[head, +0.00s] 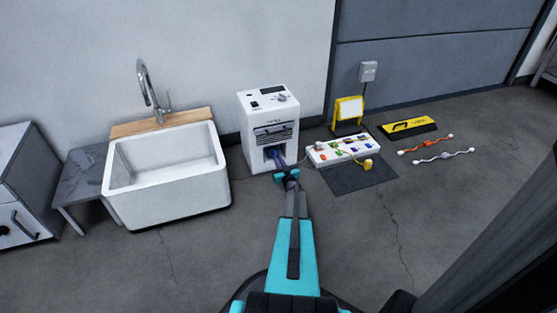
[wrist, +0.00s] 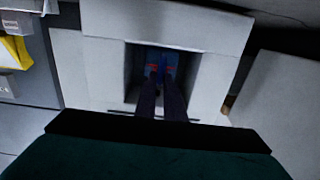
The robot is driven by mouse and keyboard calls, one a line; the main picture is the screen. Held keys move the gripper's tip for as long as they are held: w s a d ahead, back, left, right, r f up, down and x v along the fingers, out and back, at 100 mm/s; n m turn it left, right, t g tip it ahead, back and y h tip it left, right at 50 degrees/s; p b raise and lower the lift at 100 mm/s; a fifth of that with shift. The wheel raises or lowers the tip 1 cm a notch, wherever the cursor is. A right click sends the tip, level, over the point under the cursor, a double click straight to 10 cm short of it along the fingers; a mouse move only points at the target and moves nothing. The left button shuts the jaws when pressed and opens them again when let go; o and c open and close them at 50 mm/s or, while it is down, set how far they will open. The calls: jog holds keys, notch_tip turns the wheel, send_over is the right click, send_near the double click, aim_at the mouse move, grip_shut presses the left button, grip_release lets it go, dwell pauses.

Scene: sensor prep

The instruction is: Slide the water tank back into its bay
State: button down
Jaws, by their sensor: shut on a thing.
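The white machine (head: 259,114) stands on the floor against the wall, with a square bay low in its front. The blue water tank (wrist: 161,58) is inside the bay, seen in the wrist view between dark walls, with small red marks near my fingertips. My gripper (wrist: 161,74) reaches into the bay opening (wrist: 132,82) and its two dark fingers are shut on the tank. In the head view my gripper (head: 279,161) covers much of the opening, so the tank's depth in the bay is hard to tell.
A white sink (head: 165,170) with a tap stands left of the machine. Right of it are a white power strip (head: 325,154) with coloured plugs, a dark mat (head: 360,178), a yellow stand (head: 347,112) and orange and white cables on the floor.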

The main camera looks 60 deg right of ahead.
jog(key=shift+f, duration=0.25)
dwell(0.4)
jog(key=c, duration=1.8)
grip_release()
jog(key=shift+o, duration=0.2)
jog(key=v, duration=1.2)
